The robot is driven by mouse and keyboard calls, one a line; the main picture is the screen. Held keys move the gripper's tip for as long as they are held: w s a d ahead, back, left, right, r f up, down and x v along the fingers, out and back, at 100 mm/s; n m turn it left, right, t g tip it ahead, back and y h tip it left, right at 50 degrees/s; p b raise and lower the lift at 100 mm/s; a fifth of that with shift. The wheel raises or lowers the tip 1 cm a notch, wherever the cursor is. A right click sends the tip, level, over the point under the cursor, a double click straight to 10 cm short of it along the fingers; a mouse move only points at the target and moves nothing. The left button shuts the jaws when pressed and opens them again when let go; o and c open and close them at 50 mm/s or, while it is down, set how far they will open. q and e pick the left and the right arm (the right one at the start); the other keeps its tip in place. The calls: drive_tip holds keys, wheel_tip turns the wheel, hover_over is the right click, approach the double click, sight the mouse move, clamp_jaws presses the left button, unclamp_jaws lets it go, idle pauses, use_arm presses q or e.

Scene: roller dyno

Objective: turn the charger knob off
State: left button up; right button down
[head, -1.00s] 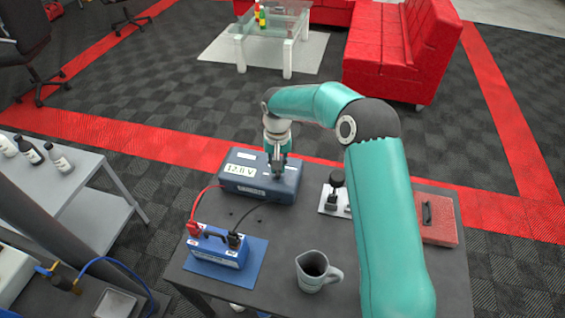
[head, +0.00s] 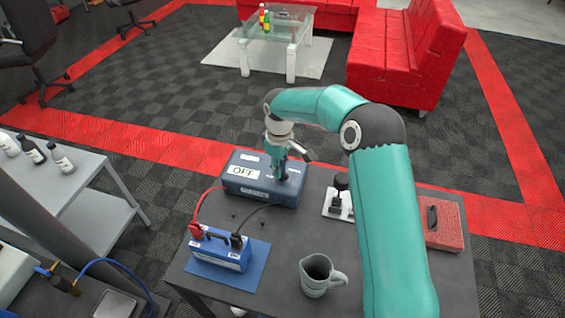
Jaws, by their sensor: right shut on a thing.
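The charger (head: 253,190) is a dark blue box at the back of the dark table, and its white display reads OFF. My right gripper (head: 283,177) reaches down over the charger's right part and is shut on the charger knob, which the fingers hide. A red and a black lead run from the charger to the blue battery (head: 221,252) on a blue mat. My left gripper is not in view.
A grey mug (head: 318,274) stands at the table's front. A side bench (head: 75,188) with bottles is at left.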

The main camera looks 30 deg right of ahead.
drive_tip(key=n, duration=0.2)
drive_tip(key=d+n, duration=0.1)
drive_tip(key=shift+r+n, duration=0.25)
drive_tip(key=shift+n, duration=0.05)
idle(0.4)
drive_tip(key=c, duration=1.3)
unclamp_jaws()
drive_tip(key=shift+d, duration=0.1)
drive_tip(key=shift+o, duration=0.8)
drive_tip(key=shift+f, duration=0.15)
